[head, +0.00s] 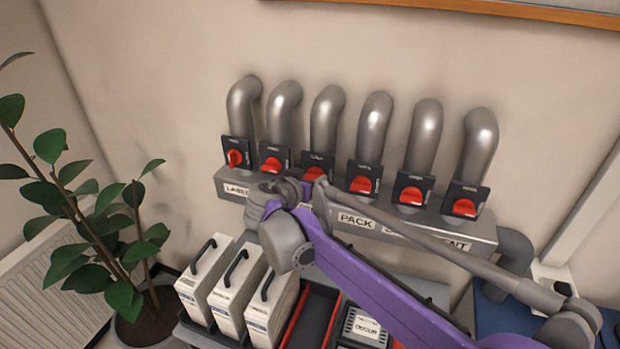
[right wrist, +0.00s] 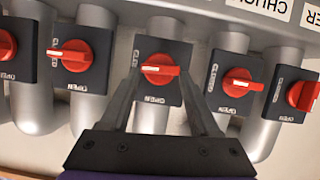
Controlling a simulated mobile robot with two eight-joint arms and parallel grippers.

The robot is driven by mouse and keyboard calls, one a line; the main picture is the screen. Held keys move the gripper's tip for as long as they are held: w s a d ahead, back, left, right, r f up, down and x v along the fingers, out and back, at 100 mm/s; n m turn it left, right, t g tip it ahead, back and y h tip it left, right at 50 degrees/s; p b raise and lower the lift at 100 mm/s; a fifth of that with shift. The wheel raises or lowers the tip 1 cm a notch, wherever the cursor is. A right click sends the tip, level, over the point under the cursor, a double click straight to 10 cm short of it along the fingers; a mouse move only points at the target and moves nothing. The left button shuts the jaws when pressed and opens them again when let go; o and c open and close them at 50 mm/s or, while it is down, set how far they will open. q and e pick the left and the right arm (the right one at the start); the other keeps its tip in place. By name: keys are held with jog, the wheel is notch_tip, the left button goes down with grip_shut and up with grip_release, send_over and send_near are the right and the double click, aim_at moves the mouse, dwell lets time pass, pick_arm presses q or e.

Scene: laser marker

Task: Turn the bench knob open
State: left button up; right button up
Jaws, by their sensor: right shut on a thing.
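Several red knobs on black plates sit in a row below grey pipes on the wall. My right gripper (head: 314,182) is at the third knob (head: 318,172) from the left. In the right wrist view, its fingers (right wrist: 160,76) stand on both sides of this red knob (right wrist: 161,68), shut on it. The knob's grip bar lies roughly crosswise, with OPEN printed upside down on the plate. My arm hides the label under this knob in the head view, so I cannot read whether it says bench. My left gripper is not in view.
The label rail (head: 480,238) shows LASER at the left and PACK under the fourth knob (head: 363,184). The first knob (head: 235,158) is turned differently from the others. White cases (head: 238,282) with black handles stand below. A plant (head: 125,250) stands at the left.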

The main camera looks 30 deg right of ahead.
jog(key=shift+w+a+n+g+h, duration=0.15)
jog(key=shift+n+g+h, duration=0.15)
jog(key=shift+n+g, duration=0.3)
jog(key=shift+w+f+n+h, duration=0.1)
jog(key=shift+n+h, duration=0.3)
jog(key=shift+n, duration=0.3)
jog(key=n, duration=0.1)
jog(key=n+g+h, duration=0.1)
jog(key=shift+w+a+f+n, duration=0.15)
jog(key=shift+a+f+n, duration=0.05)
jog(key=shift+f+n, duration=0.1)
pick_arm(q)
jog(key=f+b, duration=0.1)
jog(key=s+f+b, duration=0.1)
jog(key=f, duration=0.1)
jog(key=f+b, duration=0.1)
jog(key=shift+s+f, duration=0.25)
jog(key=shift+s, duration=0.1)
pick_arm(e)
jog(key=n+h, duration=0.1)
jog(key=n, duration=0.1)
jog(key=n+h, duration=0.1)
jog(key=n, duration=0.2)
jog(key=f+n+h, duration=0.1)
jog(key=n+h, duration=0.1)
jog(key=shift+w+a+g, duration=0.15)
jog(key=shift+g, duration=0.25)
jog(key=shift+n, duration=0.4)
jog(key=o, duration=1.4)
jog(key=shift+c, duration=0.2)
